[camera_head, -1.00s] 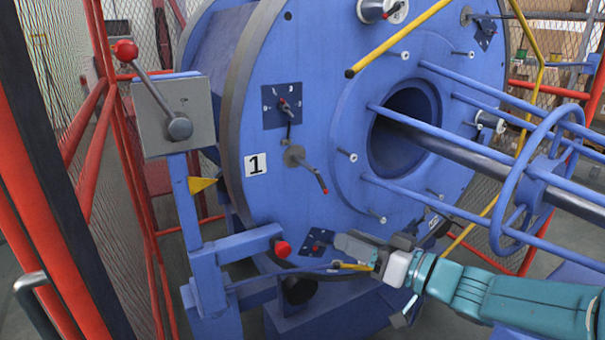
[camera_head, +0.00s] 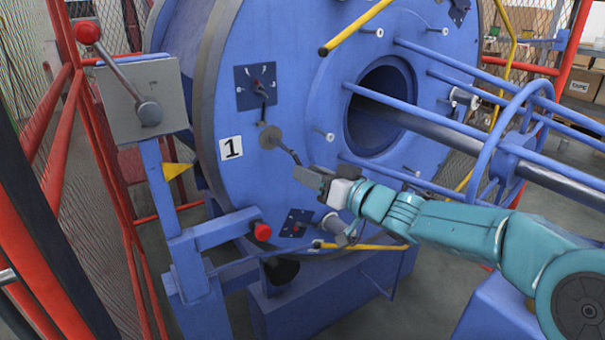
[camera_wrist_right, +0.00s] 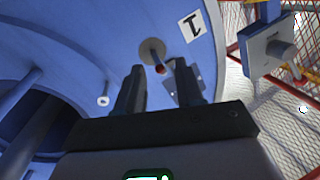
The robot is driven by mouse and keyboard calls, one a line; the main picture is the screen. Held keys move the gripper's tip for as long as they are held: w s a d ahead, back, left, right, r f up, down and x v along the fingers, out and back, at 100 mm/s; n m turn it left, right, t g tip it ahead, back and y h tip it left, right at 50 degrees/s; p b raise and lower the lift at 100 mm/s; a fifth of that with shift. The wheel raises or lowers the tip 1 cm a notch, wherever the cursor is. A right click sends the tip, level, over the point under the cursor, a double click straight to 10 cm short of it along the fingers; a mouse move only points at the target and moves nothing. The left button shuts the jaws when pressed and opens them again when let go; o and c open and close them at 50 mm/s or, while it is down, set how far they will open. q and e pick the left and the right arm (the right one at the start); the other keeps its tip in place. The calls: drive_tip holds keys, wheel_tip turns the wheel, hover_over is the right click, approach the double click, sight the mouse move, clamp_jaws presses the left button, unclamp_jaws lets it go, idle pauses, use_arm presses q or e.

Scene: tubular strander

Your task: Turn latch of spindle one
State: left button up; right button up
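The latch (camera_head: 283,145) beside the white "1" label (camera_head: 231,148) is a grey crank on a round hub, slanting down to the right on the blue disc. In the right wrist view the latch (camera_wrist_right: 154,54) points toward the camera with its red tip. My right gripper (camera_head: 304,174) is at the lower end of the latch in the head view. In the wrist view the right gripper (camera_wrist_right: 158,80) has its two dark fingers apart. The red tip shows in the gap between them, not clamped. My left gripper is not in view.
A dial plate (camera_head: 255,87) is above the latch. A grey lever box (camera_head: 146,104) on a blue post stands at left. Blue rods (camera_head: 420,188) and a yellow bar (camera_head: 358,27) project from the disc. Red fence posts (camera_head: 55,180) stand at far left.

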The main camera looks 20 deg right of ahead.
drive_tip(key=shift+x, duration=1.4)
clamp_jaws()
drive_tip(key=t+y+b, duration=0.1)
drive_tip(key=b, duration=0.3)
drive_tip(key=w+f+n+t+y+b, duration=0.1)
drive_tip(key=t+b, duration=0.1)
drive_tip(key=b, duration=0.3)
drive_tip(key=t+b, duration=0.2)
drive_tip(key=b, duration=0.2)
drive_tip(key=shift+w+a+f+n+y, duration=0.15)
drive_tip(key=shift+w+n+y, duration=0.1)
drive_tip(key=shift+n+y, duration=0.15)
